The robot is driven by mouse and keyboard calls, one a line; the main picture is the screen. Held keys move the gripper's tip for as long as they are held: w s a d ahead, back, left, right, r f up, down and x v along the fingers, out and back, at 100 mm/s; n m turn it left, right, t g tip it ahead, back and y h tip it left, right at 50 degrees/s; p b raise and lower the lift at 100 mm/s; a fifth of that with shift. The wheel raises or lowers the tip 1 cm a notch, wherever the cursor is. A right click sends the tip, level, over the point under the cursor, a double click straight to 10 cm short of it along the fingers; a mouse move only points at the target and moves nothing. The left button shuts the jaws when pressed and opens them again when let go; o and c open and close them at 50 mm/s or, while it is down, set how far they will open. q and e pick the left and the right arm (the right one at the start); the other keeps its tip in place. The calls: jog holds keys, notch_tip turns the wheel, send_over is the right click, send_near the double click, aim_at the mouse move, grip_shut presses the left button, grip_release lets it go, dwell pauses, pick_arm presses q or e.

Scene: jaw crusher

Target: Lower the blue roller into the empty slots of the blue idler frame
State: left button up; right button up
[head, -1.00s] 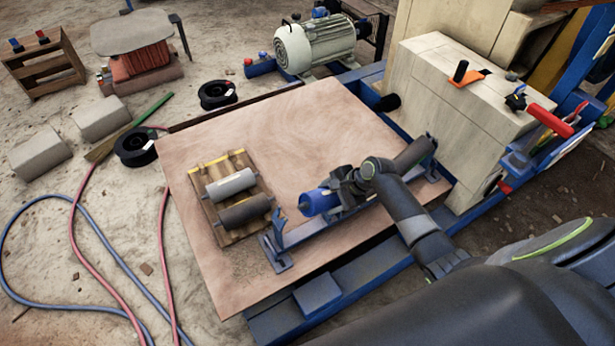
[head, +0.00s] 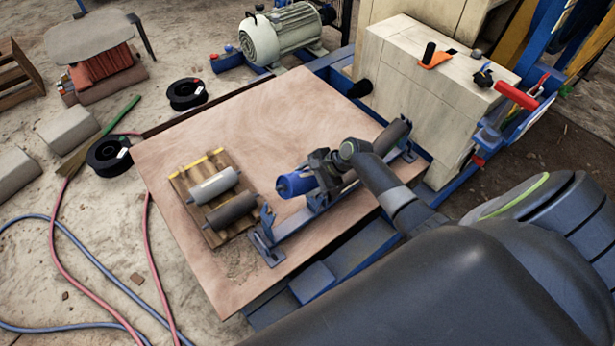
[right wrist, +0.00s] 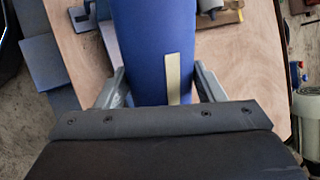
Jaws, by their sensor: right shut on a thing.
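The blue roller (head: 296,184) is held by my right gripper (head: 324,170), above or beside the blue idler frame (head: 318,212); the exact height gap is hard to tell. In the right wrist view the roller (right wrist: 150,45) fills the space between the two fingers (right wrist: 163,85), with a pale strip on its side. The frame lies diagonally on the board, with an upright bracket at its near left end. A dark roller (head: 397,133) sits at its far right end. My gripper and arm hide the frame's middle and the blue roller's right end. My left gripper is not in view.
A small wooden pallet (head: 186,186) left of the frame carries a light grey roller (head: 214,186) and a dark grey roller (head: 231,209). The brown board (head: 270,115) is clear behind. The pale crusher body (head: 430,100) stands close on the right.

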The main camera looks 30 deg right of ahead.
jog(key=shift+a+f+b, duration=0.2)
jog(key=shift+a+f, duration=0.15)
jog(key=shift+f, duration=0.2)
jog(key=shift+a+f+b, duration=0.2)
jog(key=shift+a+f, duration=0.1)
jog(key=shift+f, duration=0.25)
jog(key=shift+a+f, duration=0.25)
jog(key=shift+f, duration=0.35)
jog(key=shift+s+a+f+b, duration=0.1)
jog(key=shift+a+f+b, duration=0.25)
jog(key=shift+f+b, duration=0.2)
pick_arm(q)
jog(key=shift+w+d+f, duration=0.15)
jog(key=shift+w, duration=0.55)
pick_arm(e)
jog(key=shift+a+f, duration=0.1)
jog(key=shift+f, duration=0.05)
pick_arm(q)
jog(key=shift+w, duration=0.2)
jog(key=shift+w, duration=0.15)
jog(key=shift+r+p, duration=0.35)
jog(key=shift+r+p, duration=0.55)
